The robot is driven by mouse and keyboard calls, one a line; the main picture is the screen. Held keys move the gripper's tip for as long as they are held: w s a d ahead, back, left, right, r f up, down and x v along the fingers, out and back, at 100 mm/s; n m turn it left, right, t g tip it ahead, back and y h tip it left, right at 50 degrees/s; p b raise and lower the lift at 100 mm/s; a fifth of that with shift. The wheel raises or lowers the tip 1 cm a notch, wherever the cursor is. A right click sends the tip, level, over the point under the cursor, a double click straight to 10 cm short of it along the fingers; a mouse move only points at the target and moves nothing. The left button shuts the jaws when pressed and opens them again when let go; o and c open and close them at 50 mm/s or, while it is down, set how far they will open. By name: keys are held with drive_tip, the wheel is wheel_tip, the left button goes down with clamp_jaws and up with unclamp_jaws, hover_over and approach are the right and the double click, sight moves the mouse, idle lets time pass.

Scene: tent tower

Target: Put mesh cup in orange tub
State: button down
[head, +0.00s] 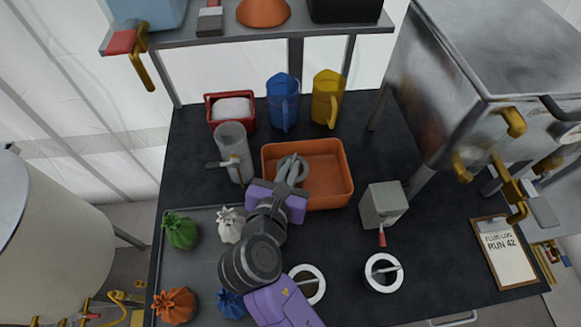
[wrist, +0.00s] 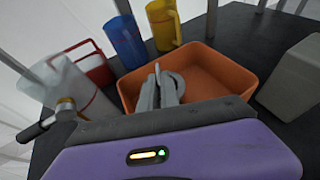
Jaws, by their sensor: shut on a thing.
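The orange tub (head: 335,176) stands on the dark worktop and also shows in the wrist view (wrist: 225,75). My gripper (head: 290,174) reaches over the tub's left part, its purple body near the tub's front left edge. Its fingers (wrist: 158,92) are shut on a small grey rounded thing, apparently the mesh cup (wrist: 175,80). The cup is within the tub's outline, mostly hidden by the fingers. I cannot tell whether it touches the tub floor. No other contents show in the tub.
A grey cylinder with a side handle (head: 231,150) stands left of the tub. A red basket (head: 230,124), blue jug (head: 283,104) and yellow jug (head: 327,98) stand behind. A grey box (head: 383,205) is to the right. White-rimmed rings (head: 384,288) lie in front.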

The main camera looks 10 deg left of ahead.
drive_tip(key=c, duration=1.6)
unclamp_jaws()
drive_tip(key=v, duration=1.2)
drive_tip(key=shift+b, duration=0.35)
